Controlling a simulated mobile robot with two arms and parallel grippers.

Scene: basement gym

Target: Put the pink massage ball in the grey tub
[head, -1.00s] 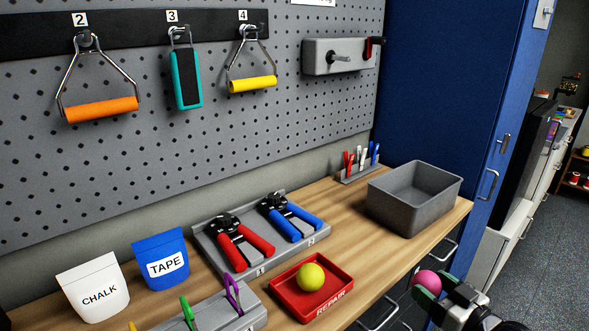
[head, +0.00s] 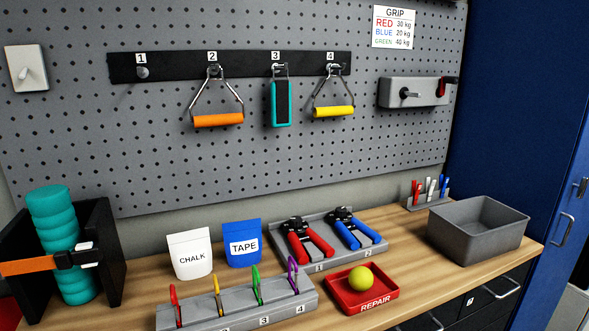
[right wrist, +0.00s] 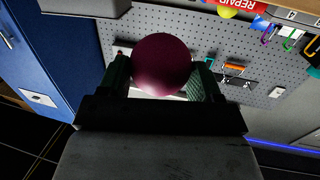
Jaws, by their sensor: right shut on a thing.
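The pink massage ball (right wrist: 162,64) is held between the fingers of my right gripper (right wrist: 160,88) in the right wrist view, where it looks dark pink. My right gripper is shut on it, and neither shows in the head view now. The grey tub (head: 478,232) stands at the right end of the wooden bench in the head view. The part of its inside that shows is empty. A grey edge, which may be the tub, shows at the top left of the right wrist view. My left gripper is in neither view.
A red REPAIR tray (head: 363,302) with a yellow ball (head: 361,279) sits left of the tub. Behind are red and blue hand grippers on a grey stand (head: 330,262) and a pen rack (head: 428,204). A blue cabinet (head: 530,110) stands at the right.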

